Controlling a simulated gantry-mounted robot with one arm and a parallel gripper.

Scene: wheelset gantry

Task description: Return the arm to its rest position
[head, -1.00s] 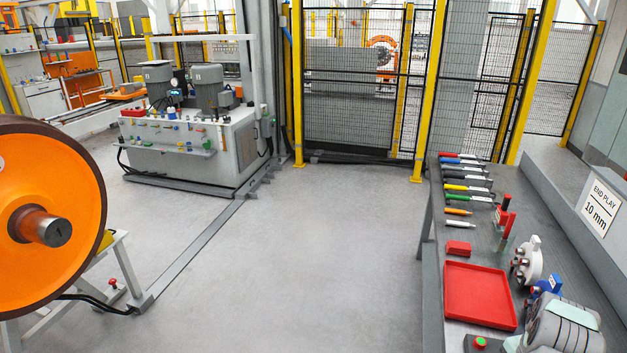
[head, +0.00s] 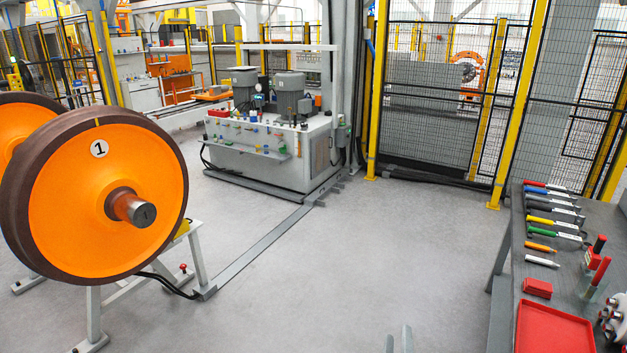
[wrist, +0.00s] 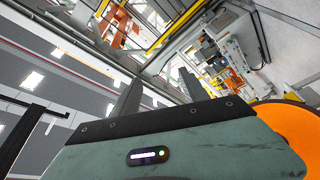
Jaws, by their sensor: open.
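My gripper (head: 398,343) shows at the bottom edge of the head view as two grey fingertips, apart and with nothing between them. They stand over the grey floor, left of the workbench. In the wrist view, my gripper (wrist: 160,92) has its two dark fingers spread, rising behind the grey-green body with a lit indicator. It is open and empty, and touches nothing that I can see. Most of my arm is out of view.
An orange wheel (head: 110,200) marked 1 stands on a grey stand at the left. The workbench (head: 513,290) at the right bears hand tools and a red tray (head: 552,330). A hydraulic unit (head: 265,150) and mesh fence stand behind. The middle floor is clear.

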